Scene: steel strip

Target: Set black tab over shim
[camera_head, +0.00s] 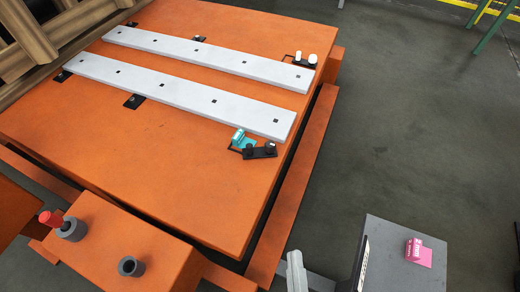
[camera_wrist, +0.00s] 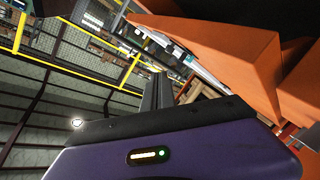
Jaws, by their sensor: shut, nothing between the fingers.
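A small teal shim (camera_head: 239,136) with pale lettering is at the right end of the near steel strip (camera_head: 185,96). A black tab (camera_head: 262,153) with dark round knobs lies beside the teal shim, at the strip's end; whether it overlaps the shim I cannot tell. A pink shim (camera_head: 418,251) with white lettering rests on a grey block at lower right. Other small black tabs show at the strips' edges, one of them at the near strip's front edge (camera_head: 134,101). My gripper (camera_wrist: 162,76) is shut and empty in the wrist view, away from the strips and shims.
Both strips lie on a large orange table (camera_head: 130,140). An orange block (camera_head: 130,240) at lower left carries a red-topped peg (camera_head: 52,219) and a grey socket (camera_head: 131,266). Dark floor is open at right.

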